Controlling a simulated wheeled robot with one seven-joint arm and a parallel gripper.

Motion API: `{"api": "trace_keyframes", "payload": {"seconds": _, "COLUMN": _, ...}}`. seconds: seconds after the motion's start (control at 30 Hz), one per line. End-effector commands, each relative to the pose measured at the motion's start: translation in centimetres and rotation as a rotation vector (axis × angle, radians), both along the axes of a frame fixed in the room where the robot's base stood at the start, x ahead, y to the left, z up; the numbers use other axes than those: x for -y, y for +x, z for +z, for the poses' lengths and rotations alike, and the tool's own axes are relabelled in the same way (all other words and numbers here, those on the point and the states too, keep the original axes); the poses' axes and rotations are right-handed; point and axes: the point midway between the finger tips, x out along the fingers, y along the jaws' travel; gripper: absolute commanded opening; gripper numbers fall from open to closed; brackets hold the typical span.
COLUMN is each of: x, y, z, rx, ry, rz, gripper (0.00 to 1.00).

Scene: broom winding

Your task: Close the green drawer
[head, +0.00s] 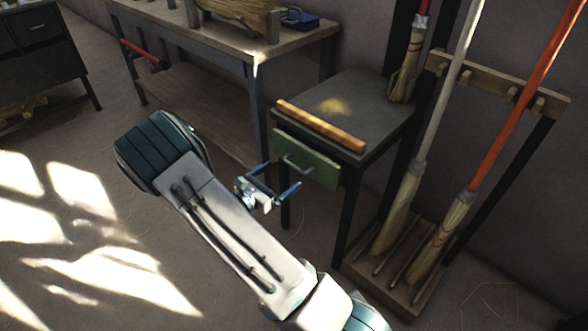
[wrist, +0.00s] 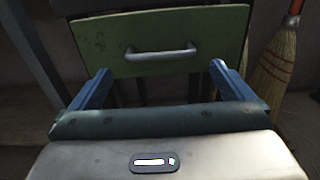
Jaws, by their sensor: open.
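The green drawer (head: 306,160) is in the front of a small dark side table (head: 350,95). In the head view its green front appears to stand a little out from the table; how far is hard to tell. Its grey bar handle (head: 296,164) is on the front. In the wrist view the drawer front (wrist: 160,40) fills the upper middle, with the handle (wrist: 160,53) level across it. My gripper (head: 279,178) is open and empty, in front of the drawer and slightly below it. Its blue fingers (wrist: 158,85) point at the drawer, apart from the handle.
A wooden bar (head: 320,125) lies on the table top. A broom rack (head: 385,275) with several brooms stands right of the table. A workbench (head: 215,40) with a blue tray (head: 300,20) is at the back left. Floor on the left is open.

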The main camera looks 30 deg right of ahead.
Motion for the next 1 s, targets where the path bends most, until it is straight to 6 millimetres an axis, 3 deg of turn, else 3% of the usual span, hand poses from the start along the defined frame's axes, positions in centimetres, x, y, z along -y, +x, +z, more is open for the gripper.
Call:
{"api": "trace_keyframes", "payload": {"seconds": 0.1, "x": 2.4, "y": 0.8, "z": -0.2, "rx": 0.001, "ry": -0.001, "rz": -0.003, "gripper": 1.0}}
{"api": "trace_keyframes", "payload": {"seconds": 0.3, "x": 5.1, "y": 1.8, "z": -0.1, "rx": 0.0, "ry": 0.0, "rz": -0.002, "gripper": 1.0}}
{"api": "trace_keyframes", "payload": {"seconds": 0.73, "x": 6.1, "y": 2.2, "z": 0.0, "rx": 0.0, "ry": 0.001, "rz": 0.0, "gripper": 1.0}}
{"api": "trace_keyframes", "payload": {"seconds": 0.77, "x": 6.2, "y": 2.2, "z": 0.0, "rx": 0.0, "ry": 0.001, "rz": 0.0, "gripper": 0.97}}
{"api": "trace_keyframes", "payload": {"seconds": 0.93, "x": 6.2, "y": 2.2, "z": 0.0, "rx": 0.0, "ry": 0.001, "rz": 0.0, "gripper": 0.51}}
{"api": "trace_keyframes", "payload": {"seconds": 1.0, "x": 6.1, "y": 2.3, "z": 0.0, "rx": 0.0, "ry": 0.001, "rz": 0.001, "gripper": 0.51}}
